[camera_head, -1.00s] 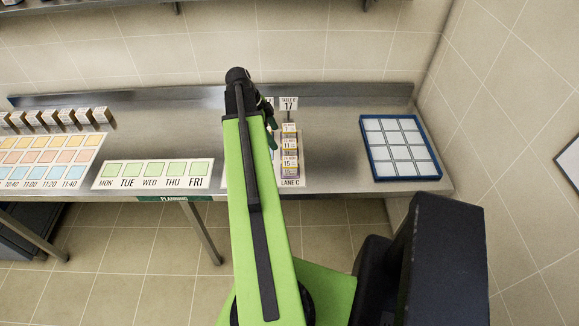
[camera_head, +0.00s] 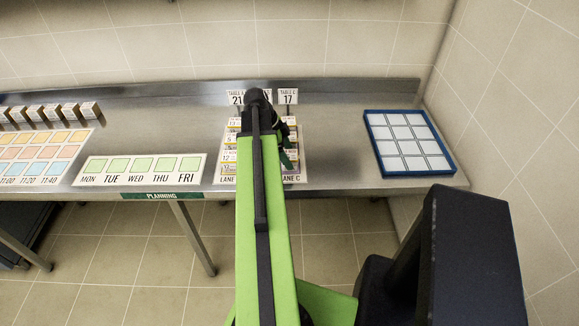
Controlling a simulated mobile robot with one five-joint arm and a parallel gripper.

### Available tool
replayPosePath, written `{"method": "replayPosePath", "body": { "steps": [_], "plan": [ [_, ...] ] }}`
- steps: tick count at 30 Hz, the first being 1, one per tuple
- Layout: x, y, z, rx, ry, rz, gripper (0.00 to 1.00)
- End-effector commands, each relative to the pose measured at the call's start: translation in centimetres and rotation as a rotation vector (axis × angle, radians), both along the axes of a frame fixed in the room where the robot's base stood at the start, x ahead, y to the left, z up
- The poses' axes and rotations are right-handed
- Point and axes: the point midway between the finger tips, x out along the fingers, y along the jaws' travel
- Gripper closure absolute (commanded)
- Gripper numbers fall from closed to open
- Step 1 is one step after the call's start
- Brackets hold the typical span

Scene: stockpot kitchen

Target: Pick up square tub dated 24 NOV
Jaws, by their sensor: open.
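Small labelled tubs stand in lane rows on the steel bench, partly behind my arm. Some show in the left lane (camera_head: 229,152) and some in the lane marked LANE C (camera_head: 290,178). Their dates are too small to read surely, so I cannot tell which tub is dated 24 NOV. My gripper (camera_head: 287,155) is over the lanes at the far end of my green arm, mostly hidden by it. Its dark fingers show just right of the arm and look empty. I cannot tell whether they touch a tub.
A blue-rimmed tray with pale square cells (camera_head: 370,142) lies at the bench's right, near the tiled wall. A weekday board (camera_head: 88,180) and a coloured time board (camera_head: 5,178) lie left. Several small boxes (camera_head: 55,113) stand behind. Bare steel lies between lanes and tray.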

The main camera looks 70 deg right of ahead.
Motion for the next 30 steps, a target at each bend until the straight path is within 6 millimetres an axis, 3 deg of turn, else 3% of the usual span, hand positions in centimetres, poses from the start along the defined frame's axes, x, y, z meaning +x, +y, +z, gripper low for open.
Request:
{"method": "replayPosePath", "body": {
  "steps": [1, 3, 10, 26, 30],
  "plan": [
    [-0.34, -0.12, -1.81, 0.0, 0.0, -0.001, 0.2],
    [-0.63, -0.27, -2.34, 0.0, 0.0, -0.001, 0.2],
    [-0.73, -0.32, -1.95, 0.0, 0.0, 0.0, 0.2],
    [-0.72, -0.31, -1.95, 0.0, 0.0, 0.0, 0.89],
    [-0.72, -0.3, -1.95, 0.0, 0.0, 0.0, 0.93]
  ]
}}
